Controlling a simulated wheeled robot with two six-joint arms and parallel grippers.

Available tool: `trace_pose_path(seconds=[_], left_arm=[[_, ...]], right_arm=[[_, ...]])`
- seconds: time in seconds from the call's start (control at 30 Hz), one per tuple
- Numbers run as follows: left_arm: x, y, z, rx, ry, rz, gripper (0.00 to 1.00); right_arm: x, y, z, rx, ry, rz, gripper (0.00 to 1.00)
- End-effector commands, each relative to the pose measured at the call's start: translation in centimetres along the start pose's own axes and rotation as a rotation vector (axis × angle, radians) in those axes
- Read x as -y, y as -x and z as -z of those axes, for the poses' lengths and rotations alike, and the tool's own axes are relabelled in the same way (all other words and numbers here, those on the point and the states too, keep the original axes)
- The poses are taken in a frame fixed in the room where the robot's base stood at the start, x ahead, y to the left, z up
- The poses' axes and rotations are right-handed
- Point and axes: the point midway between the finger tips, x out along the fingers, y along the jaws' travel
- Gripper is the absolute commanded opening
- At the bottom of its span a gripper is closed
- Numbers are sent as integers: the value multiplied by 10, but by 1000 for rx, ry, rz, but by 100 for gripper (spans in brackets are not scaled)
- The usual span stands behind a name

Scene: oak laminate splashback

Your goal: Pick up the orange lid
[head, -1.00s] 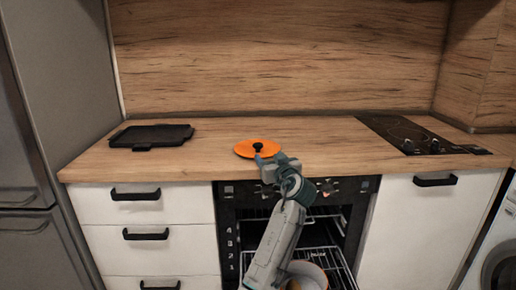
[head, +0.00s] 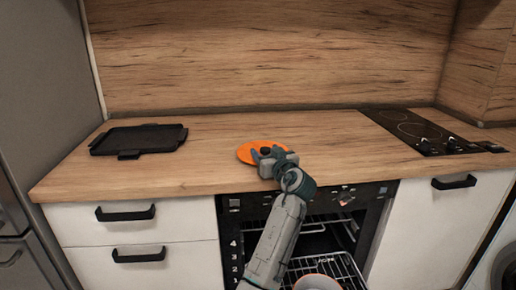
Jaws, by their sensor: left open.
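The orange lid (head: 246,153) lies flat near the front edge of the wooden counter, with a dark knob (head: 265,151) at its middle. My left gripper (head: 265,153) is open over the right part of the lid, with its fingers at the knob. The gripper hides the lid's right side. I cannot tell whether the fingers touch the knob. My right gripper is not in view.
A black tray (head: 138,138) lies on the counter at the left. A black cooktop (head: 425,132) is set in at the right. The oven (head: 330,225) below is open, with a pot (head: 317,283) by its wire rack. Counter beside the lid is clear.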

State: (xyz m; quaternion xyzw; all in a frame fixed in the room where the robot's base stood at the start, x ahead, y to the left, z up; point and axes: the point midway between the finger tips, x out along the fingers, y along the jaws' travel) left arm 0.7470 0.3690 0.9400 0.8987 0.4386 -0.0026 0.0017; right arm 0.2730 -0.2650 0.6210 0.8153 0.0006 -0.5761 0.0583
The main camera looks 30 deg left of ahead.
Motion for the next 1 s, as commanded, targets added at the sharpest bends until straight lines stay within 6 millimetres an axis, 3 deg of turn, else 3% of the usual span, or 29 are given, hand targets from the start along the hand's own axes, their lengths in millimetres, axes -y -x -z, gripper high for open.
trace_pose_path(seconds=[0.27, 0.53, 0.8, 1.0], left_arm=[[-1, 2, 0, 1, 1, 1, 57], [-1, 1, -1, 2, 0, 1, 5], [-1, 1, 2, 3, 0, 1, 5], [-1, 1, 35, -1, 4, 1, 4]], right_arm=[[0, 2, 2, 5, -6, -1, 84], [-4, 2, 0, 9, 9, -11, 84], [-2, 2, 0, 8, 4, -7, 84], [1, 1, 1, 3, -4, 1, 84]])
